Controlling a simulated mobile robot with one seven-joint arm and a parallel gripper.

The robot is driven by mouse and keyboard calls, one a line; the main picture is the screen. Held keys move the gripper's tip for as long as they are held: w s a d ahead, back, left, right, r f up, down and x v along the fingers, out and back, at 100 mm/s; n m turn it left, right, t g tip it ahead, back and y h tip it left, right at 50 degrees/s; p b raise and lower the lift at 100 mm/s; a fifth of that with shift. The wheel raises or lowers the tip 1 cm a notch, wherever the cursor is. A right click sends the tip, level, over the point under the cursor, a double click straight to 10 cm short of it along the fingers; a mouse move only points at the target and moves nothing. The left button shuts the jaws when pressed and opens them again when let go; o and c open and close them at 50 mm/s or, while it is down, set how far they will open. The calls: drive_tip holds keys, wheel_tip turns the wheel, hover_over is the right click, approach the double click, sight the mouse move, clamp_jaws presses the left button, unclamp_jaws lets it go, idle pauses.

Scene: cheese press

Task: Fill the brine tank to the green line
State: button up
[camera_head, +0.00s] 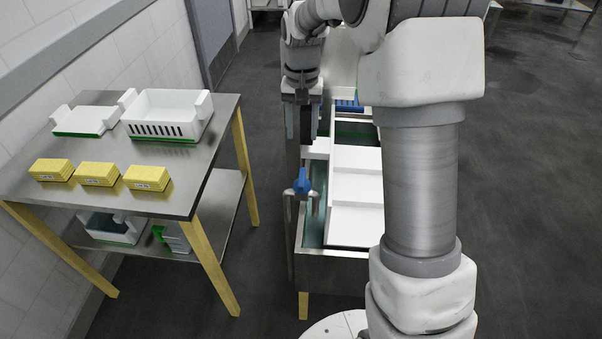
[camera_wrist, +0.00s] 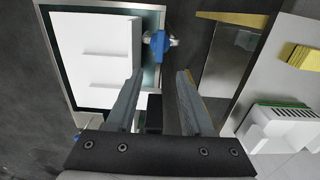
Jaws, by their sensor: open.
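The brine tank (camera_head: 327,257) is a steel basin right of the table, with teal liquid (camera_head: 314,226) showing along its left side. White panels (camera_head: 356,189) cover much of its top. A tap with a blue handle (camera_head: 302,182) stands at its left edge; the handle also shows in the wrist view (camera_wrist: 159,42). My gripper (camera_head: 305,138) is open and empty, above the tank's left edge and behind the tap. In the wrist view my fingers (camera_wrist: 158,76) point toward the blue handle, apart from it. I cannot make out a green line inside the tank.
A steel table (camera_head: 190,191) with wooden legs stands at the left. It carries yellow blocks (camera_head: 97,174), a white slotted crate (camera_head: 168,115) and a white tray (camera_head: 85,121). More containers sit on its lower shelf. Dark floor lies open between table and tank.

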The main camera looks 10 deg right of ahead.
sight(302, 176)
wheel_tip(302, 176, down, 16)
drive_tip(key=shift+f+p, duration=0.25)
drive_tip(key=shift+p, duration=0.05)
drive_tip(key=shift+c, duration=0.3)
clamp_jaws()
